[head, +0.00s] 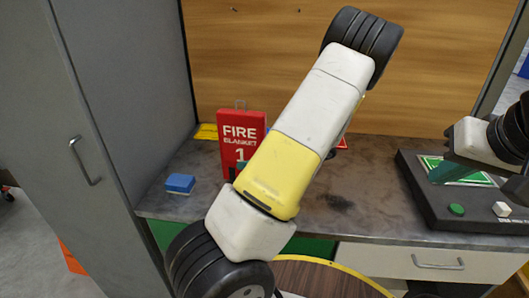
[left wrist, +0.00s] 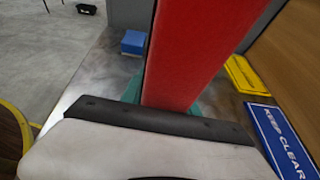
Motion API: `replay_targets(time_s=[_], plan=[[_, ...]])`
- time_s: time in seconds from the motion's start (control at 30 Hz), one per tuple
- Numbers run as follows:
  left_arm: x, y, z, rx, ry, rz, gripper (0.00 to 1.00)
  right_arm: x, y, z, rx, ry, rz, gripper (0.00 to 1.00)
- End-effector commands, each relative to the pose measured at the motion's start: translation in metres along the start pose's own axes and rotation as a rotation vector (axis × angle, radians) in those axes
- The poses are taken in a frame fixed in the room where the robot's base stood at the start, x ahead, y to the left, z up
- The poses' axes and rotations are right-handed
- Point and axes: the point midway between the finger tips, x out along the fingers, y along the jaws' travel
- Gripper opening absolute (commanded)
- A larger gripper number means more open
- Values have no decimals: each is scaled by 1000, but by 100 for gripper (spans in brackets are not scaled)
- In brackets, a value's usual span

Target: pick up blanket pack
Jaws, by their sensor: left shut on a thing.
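The blanket pack (head: 241,132) is a red upright pack lettered "FIRE BLANKET 1" with a hanging loop on top, at the back left of the workbench in the head view. It fills the middle of the left wrist view (left wrist: 195,45). My left gripper (head: 236,171) is shut on its lower part, with teal finger pads at both sides of the pack in the left wrist view. My left arm hides much of this gripper and the pack's lower right. I cannot tell whether its base touches the bench. My right gripper (head: 446,171) is over the console, its jaws unclear.
A blue block (head: 180,183) lies left of the pack. A dark console (head: 440,217) with green and white buttons stands at the bench's right. A yellow plate (left wrist: 247,75) and a blue "KEEP CLEAR" sign (left wrist: 281,140) lie nearby. A grey cabinet (head: 125,90) bounds the left.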

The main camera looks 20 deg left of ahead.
Motion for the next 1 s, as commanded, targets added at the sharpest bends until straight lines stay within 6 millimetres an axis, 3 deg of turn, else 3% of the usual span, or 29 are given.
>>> replay_targets(time_s=[0.17, 0.37, 0.7, 1.0], plan=[[-9, 0, 22, -4, 0, 0, 0, 0, 0, 0, 0, 0, 0, 0], [-13, 40, 23, 3, -1, -1, 0, 0, 0, 0, 0, 0, 0, 0], [-21, 123, 28, 3, -1, -1, 0, 0, 0, 0, 0, 0, 0, 0], [-24, 156, 30, -1, -1, -1, 0, 0, 0, 0, 0, 0, 0, 0]])
